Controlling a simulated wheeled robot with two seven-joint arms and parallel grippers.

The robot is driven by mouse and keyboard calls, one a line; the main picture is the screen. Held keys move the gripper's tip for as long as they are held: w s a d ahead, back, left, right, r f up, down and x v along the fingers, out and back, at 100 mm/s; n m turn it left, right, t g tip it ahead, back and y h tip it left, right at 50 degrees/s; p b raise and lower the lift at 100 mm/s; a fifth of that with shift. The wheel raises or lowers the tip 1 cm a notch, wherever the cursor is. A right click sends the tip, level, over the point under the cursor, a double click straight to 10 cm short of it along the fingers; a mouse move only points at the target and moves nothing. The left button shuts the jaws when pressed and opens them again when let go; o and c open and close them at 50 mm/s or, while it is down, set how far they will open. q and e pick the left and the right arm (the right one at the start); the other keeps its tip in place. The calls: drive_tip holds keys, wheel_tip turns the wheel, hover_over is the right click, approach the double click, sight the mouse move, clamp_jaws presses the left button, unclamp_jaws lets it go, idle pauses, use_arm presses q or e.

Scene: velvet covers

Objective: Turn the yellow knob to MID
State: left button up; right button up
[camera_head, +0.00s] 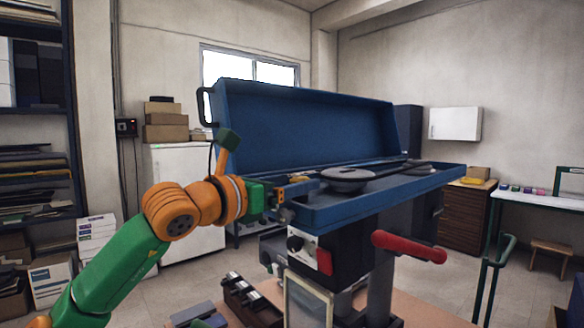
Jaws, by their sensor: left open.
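My left arm comes in from the lower left, and my left gripper (297,190) is at the left end of the open blue case (400,194), by its front rim. The gripper is open, with nothing seen between its fingers. A small yellow patch (297,177) shows just behind the fingers; I cannot tell whether it is the yellow knob. No MID mark is readable. Below the gripper, a pale panel (305,252) carries a dark round knob (294,243) and a red part (324,262). My right gripper is not in view.
The case's tall lid (300,130) stands open behind the gripper. A dark round pan-like thing (348,175) lies in the case. A red handle (410,247) sticks out at the front right. Dark blocks (250,300) stand low in front.

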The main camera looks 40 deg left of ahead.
use_arm(q)
drive_tip(key=shift+w, duration=0.1)
clamp_jaws()
drive_tip(key=shift+h, duration=0.3)
drive_tip(key=m+h, duration=0.1)
drive_tip(key=m+h+p, duration=0.1)
drive_tip(key=h+p, duration=0.1)
drive_tip(key=shift+a+r+m+h, duration=0.25)
drive_tip(key=shift+a+m+h, duration=0.1)
drive_tip(key=shift+m+h, duration=0.05)
drive_tip(key=m+h+p, duration=0.1)
drive_tip(key=m+g+h+p, duration=0.1)
drive_tip(key=h+p, duration=0.1)
drive_tip(key=m+h+p, duration=0.1)
drive_tip(key=p, duration=0.1)
drive_tip(key=shift+w+a+r+g+h, duration=0.1)
drive_tip(key=shift+w+a+g+h, duration=0.05)
drive_tip(key=shift+a+g+h, duration=0.2)
drive_tip(key=shift+f+m+g+h+p, duration=0.3)
drive_tip(key=shift+m+g+h+p, duration=0.25)
drive_tip(key=shift+p, duration=0.45)
